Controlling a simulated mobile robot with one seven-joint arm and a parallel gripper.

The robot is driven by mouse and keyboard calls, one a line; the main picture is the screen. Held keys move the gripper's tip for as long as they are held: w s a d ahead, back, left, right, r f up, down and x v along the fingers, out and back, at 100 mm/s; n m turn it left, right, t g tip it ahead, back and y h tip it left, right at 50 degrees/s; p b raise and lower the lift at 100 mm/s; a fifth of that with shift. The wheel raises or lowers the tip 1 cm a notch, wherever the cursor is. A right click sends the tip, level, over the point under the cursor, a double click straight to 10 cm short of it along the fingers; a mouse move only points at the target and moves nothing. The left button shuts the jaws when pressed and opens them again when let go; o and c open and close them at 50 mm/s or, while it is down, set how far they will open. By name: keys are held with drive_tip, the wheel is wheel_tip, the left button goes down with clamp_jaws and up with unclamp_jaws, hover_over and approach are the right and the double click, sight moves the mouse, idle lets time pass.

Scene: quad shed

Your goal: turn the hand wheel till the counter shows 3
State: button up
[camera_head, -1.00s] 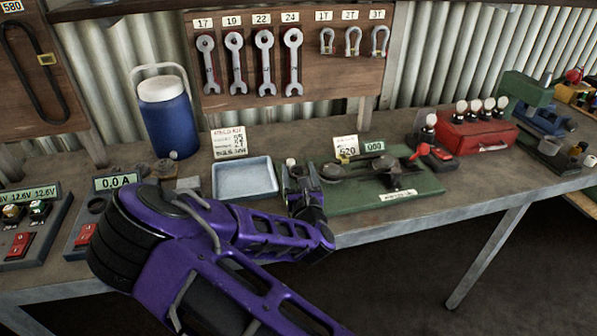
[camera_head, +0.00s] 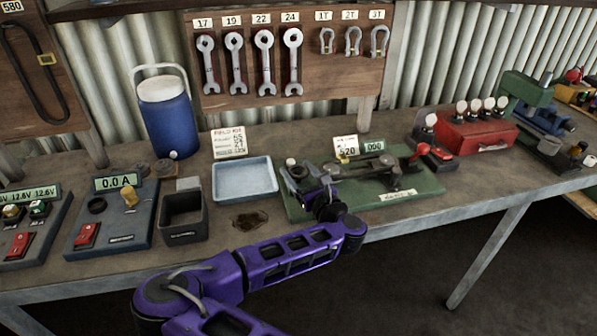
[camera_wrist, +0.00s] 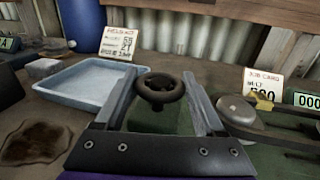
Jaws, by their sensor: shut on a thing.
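The dark hand wheel (camera_wrist: 160,88) is between the two fingers of my gripper (camera_wrist: 160,100) in the wrist view, and the gripper is shut on it. In the head view my gripper (camera_head: 302,178) is at the left end of the green base plate (camera_head: 420,190); the hand wheel is mostly hidden there. The counter (camera_head: 373,144) stands at the back of the plate and reads 000. It also shows at the right edge of the wrist view (camera_wrist: 309,99).
A job card (camera_head: 345,147) stands behind the plate. A blue-grey tray (camera_head: 243,197) lies left of my gripper, with a black bin (camera_head: 183,230) and a dark stain (camera_head: 250,219) near it. A lever with a red knob (camera_head: 420,151) and a red box (camera_head: 477,137) are to the right.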

drive_tip(key=n+g+y, duration=0.2)
drive_tip(key=y, duration=0.1)
drive_tip(key=shift+n+g, duration=0.3)
drive_tip(key=shift+n, duration=0.1)
drive_tip(key=shift+n+g+y, duration=1.4)
drive_tip(key=shift+g+y, duration=0.2)
drive_tip(key=shift+g, duration=0.1)
drive_tip(key=shift+r, duration=0.1)
drive_tip(key=o, duration=1.3)
drive_tip(key=shift+o, duration=0.2)
drive_tip(key=shift+d, duration=0.1)
